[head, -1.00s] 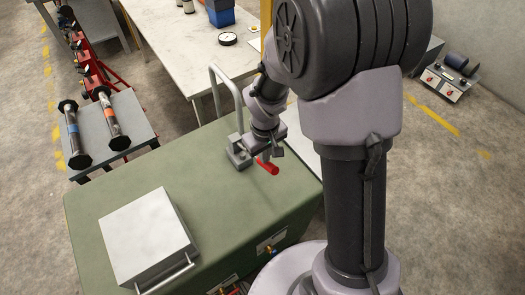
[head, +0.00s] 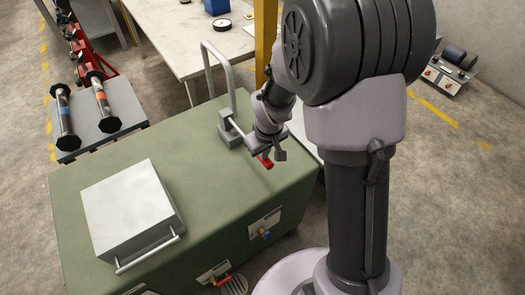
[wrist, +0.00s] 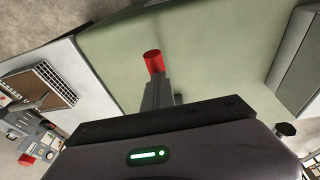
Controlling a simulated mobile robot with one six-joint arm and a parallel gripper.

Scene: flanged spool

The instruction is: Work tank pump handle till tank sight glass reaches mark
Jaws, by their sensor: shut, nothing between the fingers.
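The pump handle's red grip (head: 265,162) sticks out over the right part of the green tank's top (head: 205,165). A grey pump base (head: 230,135) stands on the tank just left of it, with a thin rod running toward my wrist. My gripper (head: 277,157) is shut and empty, close beside the red grip; I cannot tell whether they touch. In the wrist view the red grip (wrist: 153,62) shows just beyond my narrow grey closed fingers (wrist: 158,92). I cannot make out the sight glass or its mark in either view.
A grey bent pipe (head: 218,65) rises behind the pump base. A white box lid with a bar handle (head: 125,205) sits on the tank's left. Valves (head: 264,233) are on its front. A worktable (head: 180,45) and a small table with two spools (head: 105,130) stand behind.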

